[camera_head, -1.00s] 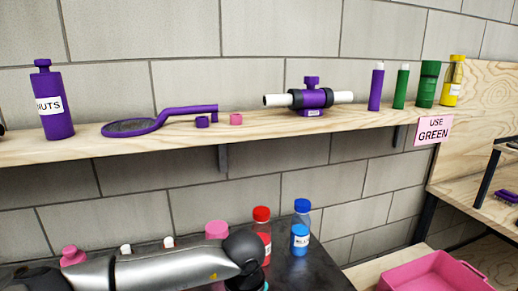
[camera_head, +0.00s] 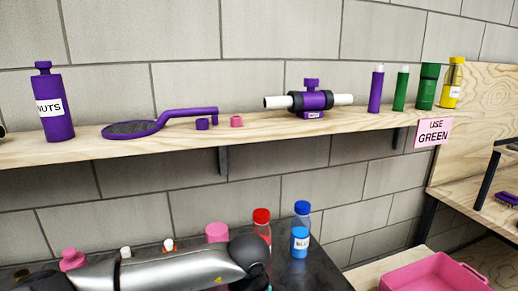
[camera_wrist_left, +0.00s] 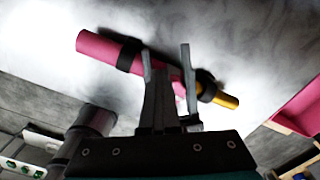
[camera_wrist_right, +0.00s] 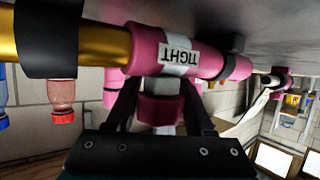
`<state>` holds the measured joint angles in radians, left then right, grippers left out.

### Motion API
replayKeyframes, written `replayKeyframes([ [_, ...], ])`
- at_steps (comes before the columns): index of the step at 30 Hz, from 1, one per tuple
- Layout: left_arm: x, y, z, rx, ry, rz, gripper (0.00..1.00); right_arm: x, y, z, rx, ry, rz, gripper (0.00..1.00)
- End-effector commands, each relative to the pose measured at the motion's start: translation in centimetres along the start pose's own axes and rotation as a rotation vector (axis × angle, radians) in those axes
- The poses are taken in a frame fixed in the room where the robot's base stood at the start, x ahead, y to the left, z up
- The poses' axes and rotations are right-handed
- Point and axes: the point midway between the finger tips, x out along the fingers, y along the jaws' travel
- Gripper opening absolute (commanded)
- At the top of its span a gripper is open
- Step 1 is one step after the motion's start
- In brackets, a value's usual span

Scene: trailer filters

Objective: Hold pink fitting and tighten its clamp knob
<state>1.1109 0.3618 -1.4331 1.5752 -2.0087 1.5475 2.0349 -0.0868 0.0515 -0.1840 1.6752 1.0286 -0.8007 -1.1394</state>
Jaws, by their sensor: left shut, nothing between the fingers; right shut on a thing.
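The pink fitting (camera_wrist_right: 215,62) shows close up in the right wrist view, on a gold pipe (camera_wrist_right: 105,44) with dark rings. A white label reading TIGHT is upside down on it. My right gripper (camera_wrist_right: 160,100) is shut on the pink clamp knob (camera_wrist_right: 158,110) of the fitting. In the left wrist view the pink fitting (camera_wrist_left: 105,48) lies slantwise with black rings and a gold end (camera_wrist_left: 228,100). My left gripper (camera_wrist_left: 170,60) is shut and empty, its fingers overlapping the fitting in the picture; I cannot tell whether they touch it. The head view shows neither gripper.
A wooden shelf (camera_head: 270,132) holds a similar purple fitting (camera_head: 316,100), a purple bottle (camera_head: 54,105) and green and yellow containers. Below stand a red-capped bottle (camera_head: 262,222) and a blue-capped bottle (camera_head: 301,230) on a dark table. A pink bin (camera_head: 430,275) is at lower right.

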Motion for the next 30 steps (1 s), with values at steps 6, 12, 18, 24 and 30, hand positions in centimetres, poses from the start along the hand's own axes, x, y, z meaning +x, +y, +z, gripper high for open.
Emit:
replayKeyframes([
  [6, 0.0, -0.4, -1.1, 0.017, 0.025, -0.008, 0.0, 0.3, -0.3, -0.3, -0.002, 0.006, -0.007, 0.0],
  [12, -0.1, -1.0, -0.9, 0.016, 0.025, -0.008, 0.0, 0.3, -0.5, -0.3, -0.002, 0.007, -0.011, 0.0],
  [18, -0.1, -1.7, -0.9, 0.015, 0.025, -0.01, 0.0, 0.3, -0.6, -0.4, 0.0, 0.008, -0.014, 0.0],
  [24, -0.2, -2.2, -1.0, 0.016, 0.025, -0.011, 0.0, 0.3, -0.6, -0.4, 0.002, 0.008, -0.014, 0.0],
  [30, -0.2, -2.5, -1.1, 0.016, 0.025, -0.011, 0.0, 0.3, -0.6, -0.4, 0.003, 0.008, -0.014, 0.0],
])
